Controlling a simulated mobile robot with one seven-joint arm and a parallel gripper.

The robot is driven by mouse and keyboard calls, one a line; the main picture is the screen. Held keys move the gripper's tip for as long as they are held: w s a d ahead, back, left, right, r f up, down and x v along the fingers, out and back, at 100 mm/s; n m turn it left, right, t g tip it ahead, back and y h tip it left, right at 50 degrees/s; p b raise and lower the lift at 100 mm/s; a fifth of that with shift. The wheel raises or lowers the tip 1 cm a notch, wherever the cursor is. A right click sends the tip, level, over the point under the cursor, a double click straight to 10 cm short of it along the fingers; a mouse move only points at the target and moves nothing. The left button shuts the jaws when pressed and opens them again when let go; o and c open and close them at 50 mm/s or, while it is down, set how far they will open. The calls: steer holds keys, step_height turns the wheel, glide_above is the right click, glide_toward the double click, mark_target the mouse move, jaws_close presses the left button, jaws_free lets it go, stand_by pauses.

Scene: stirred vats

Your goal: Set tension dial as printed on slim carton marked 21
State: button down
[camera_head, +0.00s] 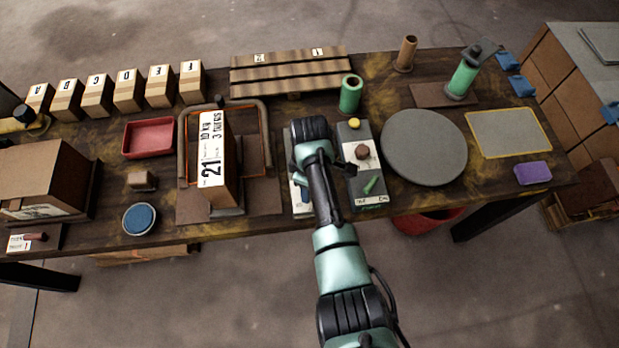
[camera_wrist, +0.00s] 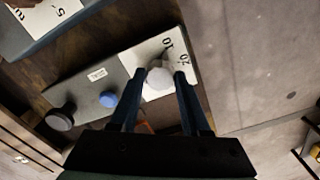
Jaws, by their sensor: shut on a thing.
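The slim carton marked 21 (camera_head: 212,150) stands upright on the table, left of centre in the head view. Its white label reads 21, "10 kg" and what looks like "3 turns". In the wrist view a pale round dial (camera_wrist: 158,80) sits on a white plate (camera_wrist: 172,50) printed with 10 and 20. My gripper (camera_wrist: 160,74) has one dark finger on each side of the dial and is shut on it. The dial's pointer cannot be made out. In the head view my arm hides the dial and most of its panel (camera_head: 300,198).
The dial's panel also carries a blue button (camera_wrist: 108,99) and a dark knob (camera_wrist: 61,118). Right beside my arm is another control panel (camera_head: 372,195) with a brown knob. A round grey disc (camera_head: 424,147) lies farther right. A bent rail (camera_head: 262,125) surrounds the carton's stand.

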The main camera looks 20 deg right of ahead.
steer(key=shift+w, duration=0.1)
stand_by(0.4)
steer(key=shift+c, duration=1.9)
jaws_free()
steer(key=shift+r, duration=0.1)
step_height(320, 180, up, 13)
